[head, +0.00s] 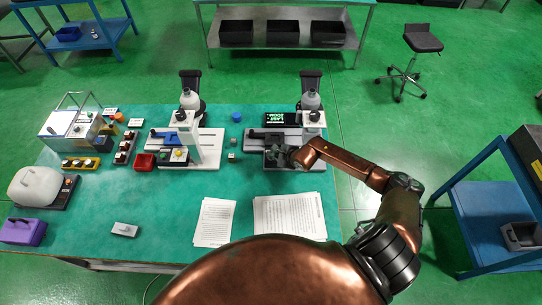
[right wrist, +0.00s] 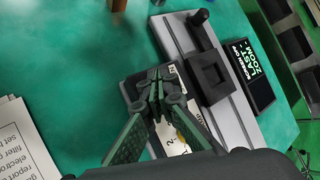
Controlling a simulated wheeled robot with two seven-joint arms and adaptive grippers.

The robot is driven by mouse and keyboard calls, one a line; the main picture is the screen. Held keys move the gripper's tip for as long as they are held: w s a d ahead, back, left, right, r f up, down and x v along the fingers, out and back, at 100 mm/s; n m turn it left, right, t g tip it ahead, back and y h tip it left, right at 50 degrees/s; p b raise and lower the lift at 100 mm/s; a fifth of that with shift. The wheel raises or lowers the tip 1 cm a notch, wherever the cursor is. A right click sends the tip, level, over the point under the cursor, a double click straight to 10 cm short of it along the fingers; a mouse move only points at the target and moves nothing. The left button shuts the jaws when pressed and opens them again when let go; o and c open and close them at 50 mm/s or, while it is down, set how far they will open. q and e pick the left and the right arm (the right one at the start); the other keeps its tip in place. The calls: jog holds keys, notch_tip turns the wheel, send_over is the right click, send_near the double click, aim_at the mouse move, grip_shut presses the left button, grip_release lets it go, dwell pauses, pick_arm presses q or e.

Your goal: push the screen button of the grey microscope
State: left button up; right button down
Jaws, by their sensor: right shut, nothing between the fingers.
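The grey microscope (head: 309,137) stands at the right of the green table. Its black display (head: 281,118) is lit with green text; the display also shows in the right wrist view (right wrist: 251,75). My right gripper (head: 277,155) is over the front of the microscope's base. In the right wrist view the right gripper (right wrist: 155,88) is shut and empty, its tips over a light panel (right wrist: 175,143) with printed labels and a bit of yellow. The fingers hide much of this panel, and I cannot make out the screen button or whether the tips touch anything. My left gripper is not in view.
A white microscope (head: 209,148) stands to the left, with a red bin (head: 145,162) beside it. Paper sheets (head: 290,216) lie in front of the grey microscope. A blue cap (head: 237,117) and small blocks lie between the microscopes. A blue cart (head: 490,205) is at the right.

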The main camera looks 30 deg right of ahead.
notch_tip(320, 180, up, 6)
jog(key=p, duration=0.4)
dwell(0.4)
dwell(3.2)
